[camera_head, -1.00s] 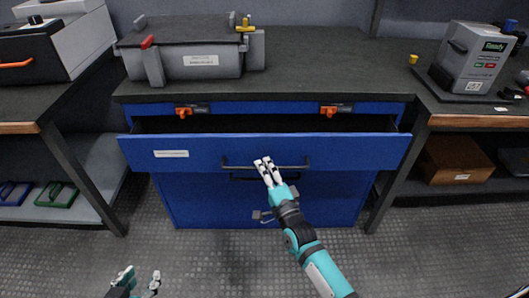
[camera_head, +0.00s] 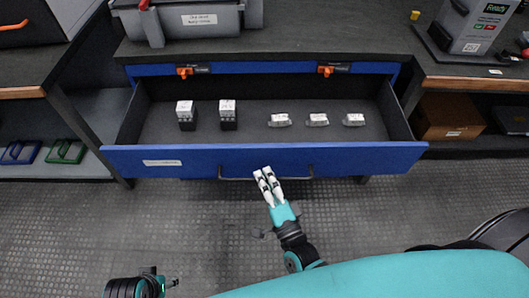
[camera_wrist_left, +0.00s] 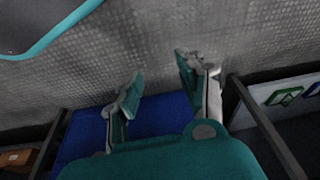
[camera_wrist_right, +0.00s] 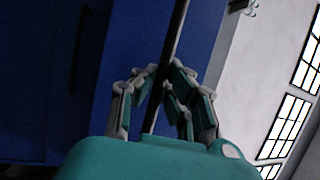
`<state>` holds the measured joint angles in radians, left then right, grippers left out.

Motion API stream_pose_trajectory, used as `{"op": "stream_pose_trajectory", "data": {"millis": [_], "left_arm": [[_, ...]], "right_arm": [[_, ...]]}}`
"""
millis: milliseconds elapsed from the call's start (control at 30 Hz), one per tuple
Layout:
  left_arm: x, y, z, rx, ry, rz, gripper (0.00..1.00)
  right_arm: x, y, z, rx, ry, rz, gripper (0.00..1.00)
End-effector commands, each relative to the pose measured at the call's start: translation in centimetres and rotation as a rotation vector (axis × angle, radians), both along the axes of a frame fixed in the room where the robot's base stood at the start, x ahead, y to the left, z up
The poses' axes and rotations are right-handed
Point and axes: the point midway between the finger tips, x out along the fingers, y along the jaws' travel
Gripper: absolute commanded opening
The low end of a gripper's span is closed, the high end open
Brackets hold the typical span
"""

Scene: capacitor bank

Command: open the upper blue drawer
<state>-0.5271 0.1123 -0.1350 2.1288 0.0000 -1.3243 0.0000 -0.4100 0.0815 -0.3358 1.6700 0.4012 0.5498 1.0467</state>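The upper blue drawer (camera_head: 350,160) is pulled well out in the head view. Inside it are two upright dark-and-white blocks (camera_head: 186,115) on the left and several small clear-and-white pieces (camera_head: 317,120) to the right. My right gripper (camera_head: 267,178) is at the drawer's dark bar handle (camera_head: 235,179), near its middle. In the right wrist view its fingers (camera_wrist_right: 155,85) are closed around the handle bar (camera_wrist_right: 172,50). My left gripper (camera_wrist_left: 155,80) is open and empty over the floor, low at the left of the head view.
Two orange latches (camera_head: 184,72) sit on the blue strip above the drawer. A grey case (camera_head: 190,20) stands on the worktop. A brown box (camera_head: 452,118) is on the right shelf, and green and blue trays (camera_head: 66,152) are on the left one. The floor (camera_head: 190,220) before the drawer is clear.

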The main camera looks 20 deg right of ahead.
Motion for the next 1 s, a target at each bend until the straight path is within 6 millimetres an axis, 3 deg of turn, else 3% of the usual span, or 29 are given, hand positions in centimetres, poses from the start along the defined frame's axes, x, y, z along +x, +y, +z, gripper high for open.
{"op": "stream_pose_trajectory", "data": {"millis": [100,300,867,1000], "left_arm": [[0.0,-0.1,-1.7,0.001,0.011,-0.002,0.40],[-0.1,-0.1,-3.6,0.000,0.019,-0.003,0.40],[-0.2,-0.1,-4.5,0.001,0.021,-0.004,0.40],[-0.2,-0.1,-4.5,0.001,0.021,-0.004,0.40]], "right_arm": [[-2.3,0.6,-0.3,-0.007,0.014,0.002,0.00],[-4.5,1.2,-0.4,-0.008,0.010,0.002,0.00],[-5.5,1.5,-0.5,-0.008,0.010,0.002,0.00],[-5.5,1.5,-0.4,-0.006,0.009,0.001,0.21]]}}
